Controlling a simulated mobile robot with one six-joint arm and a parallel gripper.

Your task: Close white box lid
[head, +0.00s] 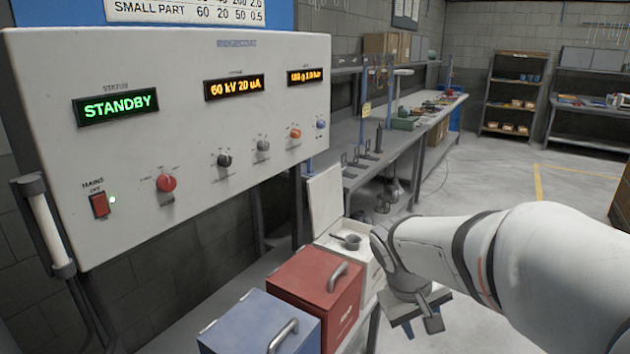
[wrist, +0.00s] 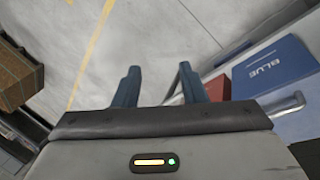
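The white box (head: 367,264) stands on the bench just beyond the red box. Its white lid (head: 325,203) is raised, standing nearly upright at the left side. A small grey round item with a handle (head: 347,241) shows at the box's opening. My arm covers the box's right side. My gripper (head: 418,312) is in front and to the right of the white box, pointing downward, apart from the lid. In the wrist view my gripper (wrist: 158,84) has its two fingers spread with only floor between them. The white box cannot be made out there.
The closed red box (head: 318,280) and closed blue box (head: 258,325), both with metal handles, stand nearer on the bench. A grey control panel (head: 190,120) overhangs the boxes from the left. Open floor (head: 500,220) lies to the right.

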